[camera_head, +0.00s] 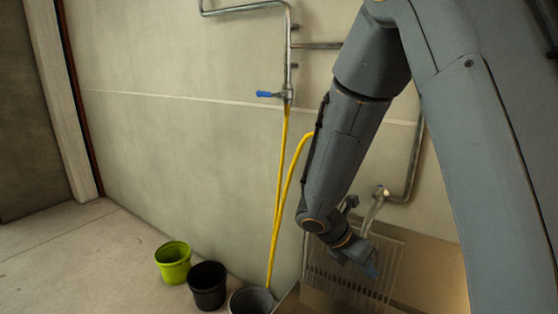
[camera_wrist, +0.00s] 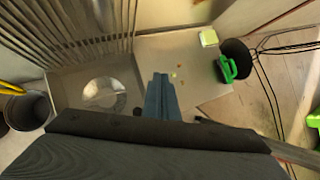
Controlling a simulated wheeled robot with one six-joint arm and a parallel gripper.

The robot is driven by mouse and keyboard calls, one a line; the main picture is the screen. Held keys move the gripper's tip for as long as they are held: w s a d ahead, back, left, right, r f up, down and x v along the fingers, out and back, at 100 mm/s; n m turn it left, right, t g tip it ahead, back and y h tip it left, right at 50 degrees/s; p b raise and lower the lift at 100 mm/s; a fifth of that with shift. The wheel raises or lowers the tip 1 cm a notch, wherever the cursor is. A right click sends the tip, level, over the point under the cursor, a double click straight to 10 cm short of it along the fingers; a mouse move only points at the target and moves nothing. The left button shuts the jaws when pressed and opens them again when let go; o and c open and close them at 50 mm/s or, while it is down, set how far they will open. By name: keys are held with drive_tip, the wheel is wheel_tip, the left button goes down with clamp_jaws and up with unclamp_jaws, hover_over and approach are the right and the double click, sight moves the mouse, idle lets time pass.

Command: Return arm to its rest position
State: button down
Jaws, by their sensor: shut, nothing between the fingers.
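My gripper (camera_wrist: 161,98) is shut and empty, its blue-grey fingers together in the middle of the wrist view. In the head view my gripper (camera_head: 368,262) hangs at the end of my bent arm, in front of a metal rack (camera_head: 345,270) at the lower right. My arm covers much of the right half of that view. In the wrist view the fingers point down over a pale work surface (camera_wrist: 185,55), beside a metal basin (camera_wrist: 70,90) with a round shiny patch in it.
A green bucket (camera_head: 173,262), a black bucket (camera_head: 207,285) and a grey bucket (camera_head: 251,301) stand on the floor by the wall. A yellow hose (camera_head: 279,200) hangs from a blue-handled tap (camera_head: 268,94). A green-handled object (camera_wrist: 228,69) lies at the surface's right edge.

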drive_tip(key=s+a+r+m+g+y+p, duration=0.1)
drive_tip(key=s+r+m+y+p, duration=0.2)
drive_tip(key=s+r+m, duration=0.3)
drive_tip(key=s+a+r+m+y+p, duration=0.2)
drive_tip(key=s+r+m+y+p, duration=0.2)
drive_tip(key=s+r+m, duration=0.3)
drive_tip(key=s+m+p, duration=0.1)
drive_tip(key=s+m, duration=0.4)
drive_tip(key=m, duration=0.6)
drive_tip(key=shift+a+r+m+g+p, duration=0.15)
drive_tip(key=shift+r+m+g+p, duration=0.15)
drive_tip(key=shift+m+g, duration=0.1)
drive_tip(key=shift+s+f, duration=0.1)
drive_tip(key=shift+s, duration=0.05)
